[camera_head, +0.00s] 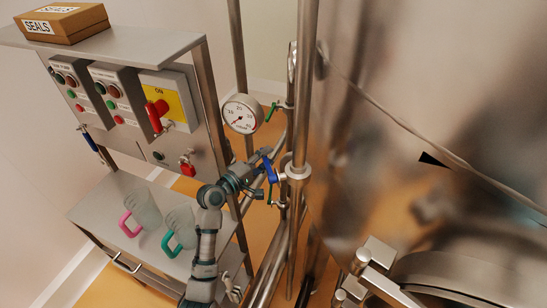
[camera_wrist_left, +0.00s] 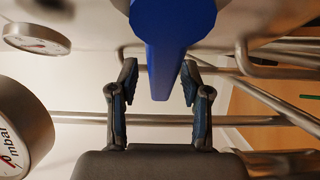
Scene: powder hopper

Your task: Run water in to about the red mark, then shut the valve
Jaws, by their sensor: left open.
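The blue valve handle (camera_head: 270,172) is on the upright steel pipe beside the vessel. My left gripper (camera_head: 262,166) is at this handle, its fingers open. In the left wrist view the blue handle (camera_wrist_left: 172,40) reaches down between the two spread fingertips (camera_wrist_left: 160,84), with a gap on both sides. The large shiny steel vessel (camera_head: 390,120) fills the right of the head view and carries a black pointer (camera_head: 434,160). I cannot make out a red mark on the vessel or a water level. My right gripper is not in view.
A round gauge (camera_head: 242,113) stands just above my left gripper. Green handles (camera_head: 271,111) sit on nearby pipes. At left, a steel rack holds control boxes (camera_head: 120,95), a SEALS box (camera_head: 62,22), and pink-handled (camera_head: 143,208) and green-handled (camera_head: 181,226) jugs.

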